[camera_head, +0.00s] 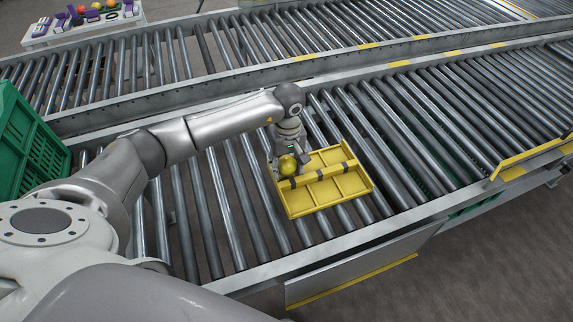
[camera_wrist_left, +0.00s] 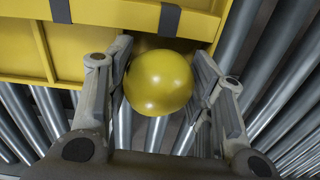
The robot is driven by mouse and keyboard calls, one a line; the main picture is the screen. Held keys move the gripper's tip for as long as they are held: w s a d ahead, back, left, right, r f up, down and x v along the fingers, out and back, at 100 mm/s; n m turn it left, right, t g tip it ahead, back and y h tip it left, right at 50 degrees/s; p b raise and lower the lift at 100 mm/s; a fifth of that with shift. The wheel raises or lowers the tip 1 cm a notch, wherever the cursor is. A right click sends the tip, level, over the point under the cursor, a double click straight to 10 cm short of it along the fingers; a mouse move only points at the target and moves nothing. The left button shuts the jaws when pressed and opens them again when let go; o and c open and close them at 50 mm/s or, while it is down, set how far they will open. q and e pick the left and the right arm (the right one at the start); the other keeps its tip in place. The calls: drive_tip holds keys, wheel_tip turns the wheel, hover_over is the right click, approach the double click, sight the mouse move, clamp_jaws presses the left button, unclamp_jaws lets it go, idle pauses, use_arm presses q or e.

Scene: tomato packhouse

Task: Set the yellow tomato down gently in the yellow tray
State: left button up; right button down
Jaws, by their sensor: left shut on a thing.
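The yellow tomato (camera_head: 288,165) is held between the fingers of my left gripper (camera_head: 290,161), which points down at the left edge of the yellow tray (camera_head: 324,195). The tray lies on the conveyor rollers and is split into shallow compartments, with dark straps on its divider bar. In the left wrist view the tomato (camera_wrist_left: 158,83) sits between both fingers. It overlaps the tray's yellow edge (camera_wrist_left: 18,66), and rollers show below it. I cannot tell the gap in height between tomato and tray. My right gripper is not in view.
A green crate (camera_head: 22,150) stands at the left. Metal rollers (camera_head: 430,140) spread clear to the right of the tray. A second roller line (camera_head: 235,50) runs behind a rail. A white table (camera_head: 85,32) with small items stands far back left.

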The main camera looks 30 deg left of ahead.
use_arm(q)
drive_tip(key=o, duration=0.8)
drive_tip(key=shift+c, duration=0.2)
drive_tip(key=shift+c, duration=1.4)
drive_tip(key=shift+r, duration=0.1)
